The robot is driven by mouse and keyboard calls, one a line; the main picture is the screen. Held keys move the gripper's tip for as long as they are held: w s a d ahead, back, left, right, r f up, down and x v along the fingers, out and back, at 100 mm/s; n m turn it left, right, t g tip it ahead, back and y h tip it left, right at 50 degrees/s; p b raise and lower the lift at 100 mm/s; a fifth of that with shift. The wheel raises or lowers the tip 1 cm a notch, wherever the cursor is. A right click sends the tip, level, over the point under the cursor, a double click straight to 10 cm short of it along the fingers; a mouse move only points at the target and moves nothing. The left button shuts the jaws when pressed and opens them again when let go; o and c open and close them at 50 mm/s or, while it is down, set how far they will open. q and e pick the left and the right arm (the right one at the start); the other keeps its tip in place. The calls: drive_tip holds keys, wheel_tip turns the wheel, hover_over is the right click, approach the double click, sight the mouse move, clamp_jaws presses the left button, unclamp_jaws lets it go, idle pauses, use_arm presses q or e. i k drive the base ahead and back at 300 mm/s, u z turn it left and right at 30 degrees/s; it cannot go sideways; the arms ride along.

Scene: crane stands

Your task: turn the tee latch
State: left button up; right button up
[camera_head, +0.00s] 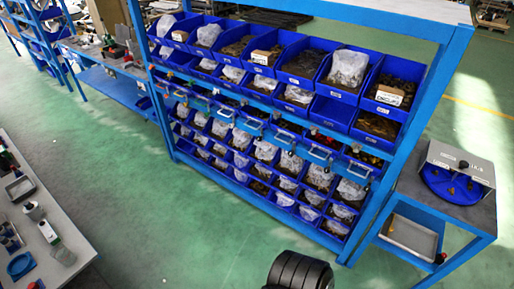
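I cannot make out a tee latch for certain in the head view. A tall blue rack (447,75) full of bins fills the middle and right. Along its middle level runs a row of light blue handles (320,154) with small dark knobs or fittings near them. These are too small to tell whether one is a tee latch or how it is turned. Neither my left nor my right gripper shows in the view.
A grey side table (425,195) with a metal box and blue round tray stands at the right. A grey worktop (80,248) with bottles is at the lower left. A blue workbench (120,88) stands further back left.

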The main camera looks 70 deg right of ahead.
sight(290, 153)
drive_tip(key=z, duration=0.2)
drive_tip(key=i, duration=0.9)
drive_tip(key=z, duration=1.3)
drive_tip(key=i, duration=0.75)
drive_tip(key=z, duration=0.8)
